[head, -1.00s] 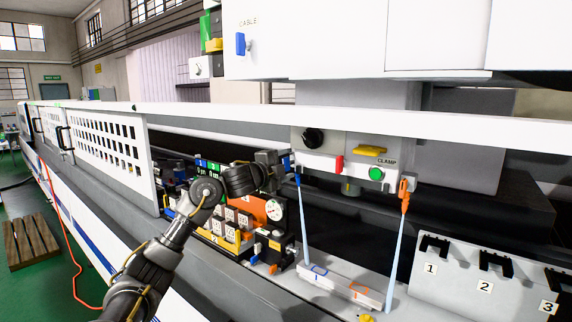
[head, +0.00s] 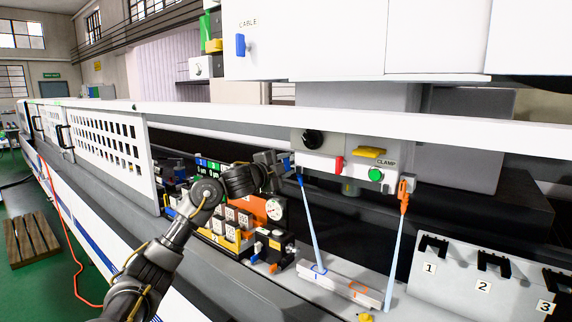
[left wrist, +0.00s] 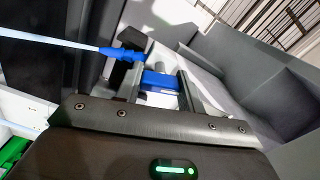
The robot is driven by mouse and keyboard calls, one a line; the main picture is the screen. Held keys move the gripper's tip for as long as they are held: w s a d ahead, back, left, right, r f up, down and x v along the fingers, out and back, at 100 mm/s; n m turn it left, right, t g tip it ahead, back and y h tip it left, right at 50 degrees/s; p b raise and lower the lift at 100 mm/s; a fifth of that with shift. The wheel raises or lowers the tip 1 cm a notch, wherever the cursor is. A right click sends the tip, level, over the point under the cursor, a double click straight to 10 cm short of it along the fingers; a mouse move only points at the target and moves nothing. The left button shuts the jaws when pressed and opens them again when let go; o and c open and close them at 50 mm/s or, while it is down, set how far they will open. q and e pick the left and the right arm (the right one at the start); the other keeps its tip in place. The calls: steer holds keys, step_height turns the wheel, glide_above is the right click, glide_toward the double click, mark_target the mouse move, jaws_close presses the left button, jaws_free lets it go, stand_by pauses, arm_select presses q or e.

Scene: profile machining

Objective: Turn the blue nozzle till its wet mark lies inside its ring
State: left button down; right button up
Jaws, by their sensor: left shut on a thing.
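The blue nozzle (head: 299,179) hangs under the white clamp unit, and a pale blue jet (head: 309,225) runs down from it. The jet meets the light bar (head: 338,282) at the blue ring (head: 318,270); the jet's foot overlaps the ring, but the wet mark is too small to place exactly. My left gripper (head: 287,163) is at the nozzle. In the left wrist view its fingers are closed on the nozzle's blue block (left wrist: 160,82), with the blue tip (left wrist: 122,54) and jet pointing left. My right gripper is not in view.
An orange nozzle (head: 403,189) with its own jet stands to the right; that jet falls right of the orange ring (head: 358,290). Numbered slots (head: 485,262) are at right.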

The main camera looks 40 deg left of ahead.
arm_select(q)
steer(key=c, duration=0.9)
jaws_free()
steer(key=shift+s+f, duration=0.1)
steer(key=shift+s, duration=0.15)
steer(key=s+b, duration=0.4)
steer(key=s, duration=0.6)
steer(key=shift+s+d, duration=0.1)
steer(key=shift+s, duration=0.05)
